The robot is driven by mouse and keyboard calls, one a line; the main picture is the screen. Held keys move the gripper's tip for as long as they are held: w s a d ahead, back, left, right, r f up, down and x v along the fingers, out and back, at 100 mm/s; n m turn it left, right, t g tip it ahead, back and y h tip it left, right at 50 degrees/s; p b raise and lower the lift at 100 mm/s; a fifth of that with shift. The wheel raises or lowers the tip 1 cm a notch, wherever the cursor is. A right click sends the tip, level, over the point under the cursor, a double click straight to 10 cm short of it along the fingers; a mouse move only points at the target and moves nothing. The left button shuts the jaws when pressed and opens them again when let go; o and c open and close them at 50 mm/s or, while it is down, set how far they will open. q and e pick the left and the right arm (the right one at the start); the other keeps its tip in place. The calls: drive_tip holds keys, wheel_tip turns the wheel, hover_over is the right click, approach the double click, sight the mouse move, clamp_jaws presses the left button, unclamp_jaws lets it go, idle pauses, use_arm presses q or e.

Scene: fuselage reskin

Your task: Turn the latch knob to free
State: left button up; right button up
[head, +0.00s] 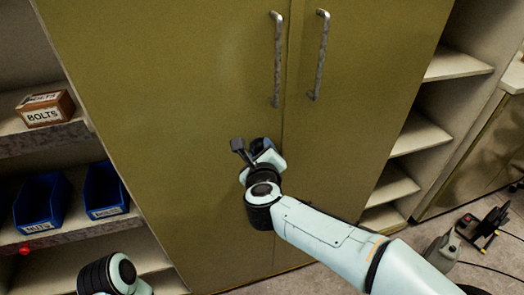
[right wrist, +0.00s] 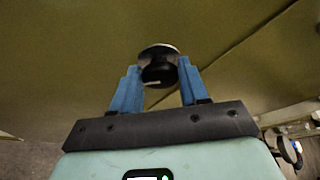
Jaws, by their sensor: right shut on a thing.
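A round black latch knob (right wrist: 158,66) with a pale rim and a short white mark sits on the olive cabinet door (right wrist: 80,50). In the right wrist view my right gripper (right wrist: 159,76) has its two blue fingers on either side of the knob, shut on it. In the head view the right gripper (head: 262,148) is at the olive cabinet (head: 190,90), just left of the door seam, and my own wrist hides the knob there. Part of my left arm shows at the bottom left, but its gripper is out of view.
Two upright metal handles (head: 277,60) flank the door seam above my right gripper. Left shelves hold a bolts box (head: 45,108) and blue bins (head: 41,202). Open shelves (head: 420,135) stand right. Tools and cables (head: 484,224) lie on the floor at right.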

use_arm(q)
drive_tip(key=shift+w+f+b, duration=0.4)
drive_tip(key=shift+f+b, duration=0.45)
drive_tip(key=shift+b, duration=0.2)
use_arm(e)
drive_tip(key=shift+s+a+f+n+t+h, duration=0.15)
drive_tip(key=shift+n+t+h, duration=0.35)
drive_tip(key=shift+n, duration=0.8)
drive_tip(key=shift+w+d+f+n+t+h, duration=0.1)
drive_tip(key=shift+n+t+h, duration=0.2)
drive_tip(key=shift+n+t, duration=0.7)
drive_tip(key=shift+s+a+f+n+t+h, duration=0.15)
drive_tip(key=shift+n+h, duration=0.25)
drive_tip(key=shift+n, duration=1.2)
drive_tip(key=shift+w, duration=0.15)
drive_tip(key=o, duration=1)
use_arm(q)
drive_tip(key=shift+w+a+f, duration=0.1)
drive_tip(key=shift+w+f, duration=0.1)
use_arm(e)
drive_tip(key=s, duration=0.9)
drive_tip(key=s+a, duration=0.1)
drive_tip(key=s, duration=0.3)
drive_tip(key=shift+s, duration=0.2)
